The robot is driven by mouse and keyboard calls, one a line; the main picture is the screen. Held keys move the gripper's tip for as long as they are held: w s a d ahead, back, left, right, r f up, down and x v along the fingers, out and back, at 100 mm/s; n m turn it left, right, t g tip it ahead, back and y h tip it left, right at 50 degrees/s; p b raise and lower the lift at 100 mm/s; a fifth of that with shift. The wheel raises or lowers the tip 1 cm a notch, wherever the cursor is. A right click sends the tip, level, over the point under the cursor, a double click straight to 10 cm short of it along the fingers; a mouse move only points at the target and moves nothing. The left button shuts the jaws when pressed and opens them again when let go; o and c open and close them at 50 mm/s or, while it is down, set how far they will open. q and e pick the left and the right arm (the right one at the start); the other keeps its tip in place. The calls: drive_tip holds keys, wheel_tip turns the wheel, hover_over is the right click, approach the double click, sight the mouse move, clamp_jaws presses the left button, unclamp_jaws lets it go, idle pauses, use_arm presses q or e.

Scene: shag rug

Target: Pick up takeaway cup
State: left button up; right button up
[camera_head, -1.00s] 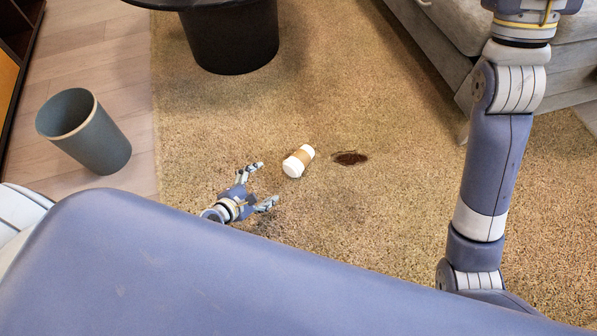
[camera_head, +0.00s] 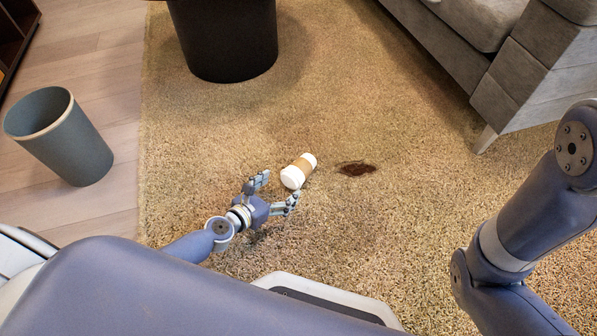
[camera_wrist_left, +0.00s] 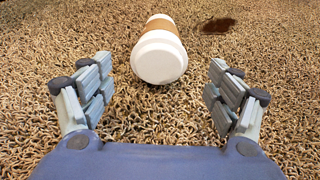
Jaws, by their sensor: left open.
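The takeaway cup (camera_head: 299,170) is white with a brown sleeve and lies on its side on the shag rug. In the left wrist view the cup (camera_wrist_left: 159,55) lies with its white lid facing me, just ahead of the fingers and roughly centred between them. My left gripper (camera_head: 273,191) is open and empty, low over the rug, its two fingers pointing at the lid end. Its fingers also show in the left wrist view (camera_wrist_left: 159,88), one on each side, apart from the cup. My right gripper is out of view; only that arm shows at the right.
A dark brown spill (camera_head: 357,169) is on the rug just right of the cup. A grey bin (camera_head: 62,140) stands on the wooden floor at the left. A black round table base (camera_head: 226,40) is behind, and a grey sofa (camera_head: 540,65) is at the back right.

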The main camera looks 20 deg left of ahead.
sight(288, 181)
use_arm(q)
drive_tip(key=shift+b+x, duration=0.3)
drive_tip(key=shift+x, duration=0.85)
drive_tip(key=shift+b+x, duration=0.9)
drive_tip(key=shift+x, duration=1.35)
drive_tip(key=shift+a, duration=0.1)
drive_tip(key=c, duration=1)
